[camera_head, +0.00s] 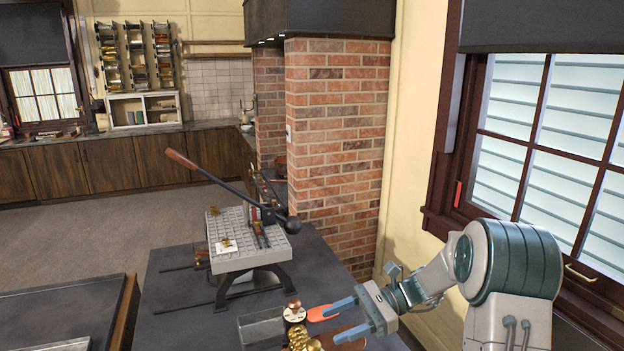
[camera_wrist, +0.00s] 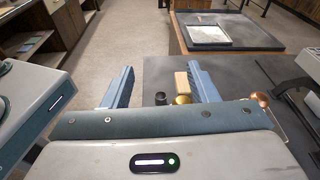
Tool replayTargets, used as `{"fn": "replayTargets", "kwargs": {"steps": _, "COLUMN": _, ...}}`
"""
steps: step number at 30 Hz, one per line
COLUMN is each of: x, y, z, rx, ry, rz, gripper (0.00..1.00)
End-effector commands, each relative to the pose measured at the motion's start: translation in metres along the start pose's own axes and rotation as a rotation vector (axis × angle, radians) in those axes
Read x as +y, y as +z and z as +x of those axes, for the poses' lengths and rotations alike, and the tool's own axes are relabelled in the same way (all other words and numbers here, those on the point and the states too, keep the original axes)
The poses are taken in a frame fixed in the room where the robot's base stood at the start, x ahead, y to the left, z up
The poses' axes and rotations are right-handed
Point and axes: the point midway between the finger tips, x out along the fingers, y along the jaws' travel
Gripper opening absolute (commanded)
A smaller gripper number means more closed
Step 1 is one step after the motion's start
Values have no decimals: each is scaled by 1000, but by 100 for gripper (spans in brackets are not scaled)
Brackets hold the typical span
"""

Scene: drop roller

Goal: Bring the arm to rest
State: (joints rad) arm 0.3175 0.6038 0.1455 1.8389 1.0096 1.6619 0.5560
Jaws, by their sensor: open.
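My arm (camera_head: 515,265) comes in from the lower right of the head view, in front of the window. My gripper (camera_head: 343,320) is open, its two blue fingers spread apart and pointing left above the right part of the dark counter. In the wrist view the fingers of my gripper (camera_wrist: 161,72) stand well apart with nothing held between them. Beyond them a tan block (camera_wrist: 181,81), a dark knob and a brass piece (camera_wrist: 181,99) show on the counter. How high the fingers are above the counter is hard to tell.
A drop roller machine (camera_head: 245,238) with a long wood-handled lever (camera_head: 215,179) stands left of my gripper. A grey bin (camera_head: 262,328), an orange scoop (camera_head: 322,312) and gold pieces (camera_head: 303,341) lie near the fingers. A brick column (camera_head: 335,130) rises behind. A tray (camera_wrist: 208,35) lies farther off.

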Motion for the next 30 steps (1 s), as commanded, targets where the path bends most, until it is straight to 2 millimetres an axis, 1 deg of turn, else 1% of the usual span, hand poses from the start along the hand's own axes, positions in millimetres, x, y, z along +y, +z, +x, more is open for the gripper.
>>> {"fn": "replayTargets", "kwargs": {"steps": 5, "x": 22, "y": 2, "z": 13, "rx": 133, "ry": 61, "rz": -76, "gripper": 53}}
{"fn": "replayTargets", "kwargs": {"steps": 8, "x": 39, "y": 2, "z": 20, "rx": 237, "ry": 110, "rz": -141, "gripper": 53}}
{"fn": "replayTargets", "kwargs": {"steps": 11, "x": 63, "y": 0, "z": 26, "rx": 367, "ry": 172, "rz": -230, "gripper": 53}}
{"fn": "replayTargets", "kwargs": {"steps": 15, "x": 96, "y": -3, "z": 27, "rx": 551, "ry": 265, "rz": -367, "gripper": 53}}
{"fn": "replayTargets", "kwargs": {"steps": 19, "x": 126, "y": -9, "z": 24, "rx": 713, "ry": 353, "rz": -500, "gripper": 53}}
{"fn": "replayTargets", "kwargs": {"steps": 24, "x": 162, "y": -16, "z": 15, "rx": 915, "ry": 475, "rz": -686, "gripper": 53}}
{"fn": "replayTargets", "kwargs": {"steps": 30, "x": 197, "y": -26, "z": 0, "rx": 1135, "ry": 623, "rz": -909, "gripper": 53}}
